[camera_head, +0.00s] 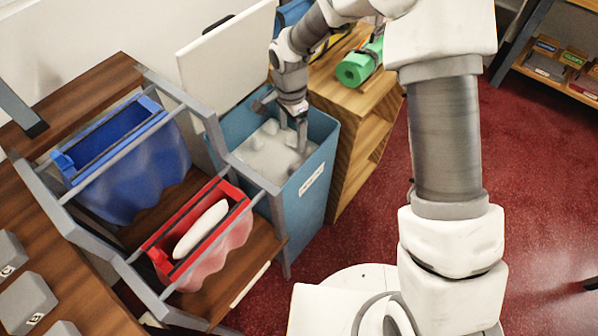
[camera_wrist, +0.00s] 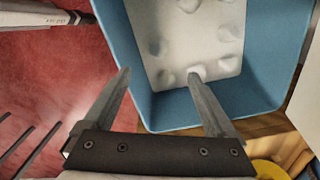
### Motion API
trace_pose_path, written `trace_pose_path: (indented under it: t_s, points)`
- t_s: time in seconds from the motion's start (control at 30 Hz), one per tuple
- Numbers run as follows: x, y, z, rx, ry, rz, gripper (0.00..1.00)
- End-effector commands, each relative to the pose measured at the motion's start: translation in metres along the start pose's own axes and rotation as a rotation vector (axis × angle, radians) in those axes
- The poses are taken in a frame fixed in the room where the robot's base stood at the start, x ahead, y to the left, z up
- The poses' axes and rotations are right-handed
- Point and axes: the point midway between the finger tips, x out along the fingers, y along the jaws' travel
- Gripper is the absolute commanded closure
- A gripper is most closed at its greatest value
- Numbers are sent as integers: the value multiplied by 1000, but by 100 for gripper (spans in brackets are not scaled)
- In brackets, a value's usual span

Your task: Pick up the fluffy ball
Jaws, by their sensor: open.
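No separate fluffy ball can be made out for certain. A pale, lumpy white mass (camera_head: 268,152) fills the open blue bin (camera_head: 314,187); it also shows in the wrist view (camera_wrist: 188,45), inside the bin's blue wall (camera_wrist: 270,60). My gripper (camera_head: 283,119) is at the bin's mouth, pointing down, with its fingers spread. In the wrist view my gripper (camera_wrist: 160,74) is open with nothing between its fingertips. The right finger overlaps the white mass, and the left finger overlaps the bin's wall. Whether a finger touches the mass cannot be told.
The bin's white lid (camera_head: 225,55) stands raised behind. A red bag (camera_head: 218,255) holding a white oval item (camera_head: 201,228) and a blue bag (camera_head: 135,170) hang on a grey frame at left. A wooden shelf (camera_head: 340,95) with a green roll (camera_head: 357,68) stands right.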

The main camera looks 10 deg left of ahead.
Motion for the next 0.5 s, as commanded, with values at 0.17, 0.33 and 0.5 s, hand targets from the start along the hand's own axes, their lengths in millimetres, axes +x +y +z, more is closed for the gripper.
trace_pose_path:
  t_s: [0.17,0.33,0.5]
  points:
    - [31,1,1,1,-3,4,9]
    - [70,1,1,1,-2,5,9]
    - [102,1,0,0,-2,3,9]
